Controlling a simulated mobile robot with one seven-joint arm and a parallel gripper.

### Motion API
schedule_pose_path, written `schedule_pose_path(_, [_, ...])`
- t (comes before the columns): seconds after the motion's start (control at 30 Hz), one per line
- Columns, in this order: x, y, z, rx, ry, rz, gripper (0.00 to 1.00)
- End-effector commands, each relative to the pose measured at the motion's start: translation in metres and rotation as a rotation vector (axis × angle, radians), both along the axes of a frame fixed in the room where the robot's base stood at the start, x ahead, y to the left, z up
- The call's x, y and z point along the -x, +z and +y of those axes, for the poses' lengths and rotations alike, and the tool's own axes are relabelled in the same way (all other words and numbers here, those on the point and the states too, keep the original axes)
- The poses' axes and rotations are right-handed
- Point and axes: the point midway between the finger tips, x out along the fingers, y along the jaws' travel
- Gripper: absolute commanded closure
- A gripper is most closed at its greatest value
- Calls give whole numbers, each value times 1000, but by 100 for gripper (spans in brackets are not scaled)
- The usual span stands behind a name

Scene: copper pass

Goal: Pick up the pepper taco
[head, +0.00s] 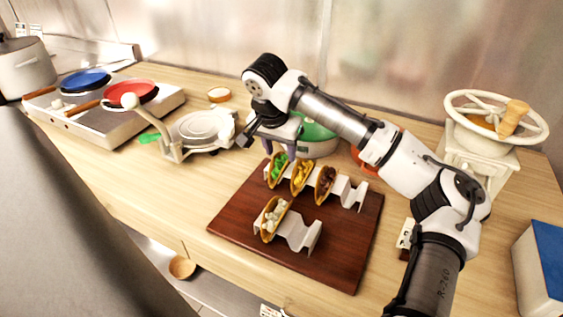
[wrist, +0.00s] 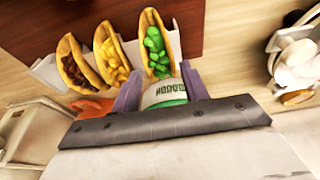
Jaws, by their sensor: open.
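The taco with green chunks (head: 278,170), which looks like the pepper taco, stands upright at the left end of the rear white holder (head: 345,192). In the wrist view the green taco (wrist: 155,45) lies just ahead of my fingertips. My gripper (head: 281,148) is open and empty, its purple fingers pointing down just behind that taco. In the wrist view the gripper's fingers (wrist: 158,82) are spread apart, one to each side of the taco's near end. I cannot tell whether they touch it.
A yellow-filled taco (head: 300,177) and a dark-filled taco (head: 325,184) stand beside it. A white-filled taco (head: 270,218) is in the front holder (head: 302,233). Both holders are on a dark wooden board (head: 340,265). A green-and-white pot (head: 318,140) stands close behind my gripper.

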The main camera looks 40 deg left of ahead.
Motion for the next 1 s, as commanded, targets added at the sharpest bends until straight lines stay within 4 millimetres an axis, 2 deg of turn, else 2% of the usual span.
schedule_pose_path(0.17, [-4,-17,1,0,0,-1,55])
schedule_pose_path(0.4, [-5,-20,2,-2,1,-1,55])
schedule_pose_path(0.67, [-5,-19,2,-1,0,-1,88])
schedule_pose_path(1.0, [-5,-16,2,-1,0,-2,90])
